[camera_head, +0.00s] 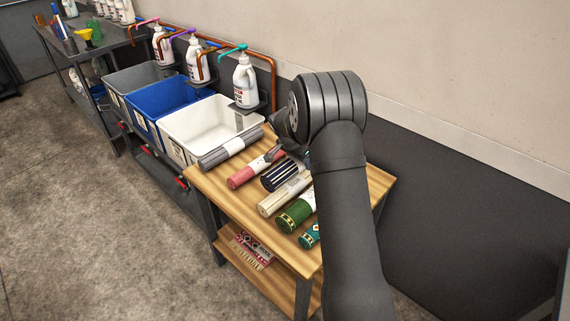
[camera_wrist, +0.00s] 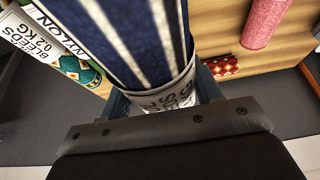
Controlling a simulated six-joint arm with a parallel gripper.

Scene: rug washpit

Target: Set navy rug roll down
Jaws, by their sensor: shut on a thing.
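The navy rug roll (camera_head: 281,176) has white stripes and a white paper band. In the head view it lies between a red-pink roll (camera_head: 241,178) and a cream roll (camera_head: 272,207), over the wooden table (camera_head: 222,192). My gripper (camera_head: 301,158) is shut on its banded part, partly hidden by my arm. In the wrist view the navy roll (camera_wrist: 125,40) fills the upper middle, its band between the jaws of my gripper (camera_wrist: 165,98). I cannot tell whether the roll touches the tabletop.
A grey roll (camera_head: 228,150) lies at the table's far end, beside the white bin (camera_head: 205,122). A green roll (camera_head: 296,216) and a teal roll (camera_head: 309,237) lie nearer. A red patterned piece (camera_head: 252,250) is on the lower shelf. Neighbouring rolls leave little room.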

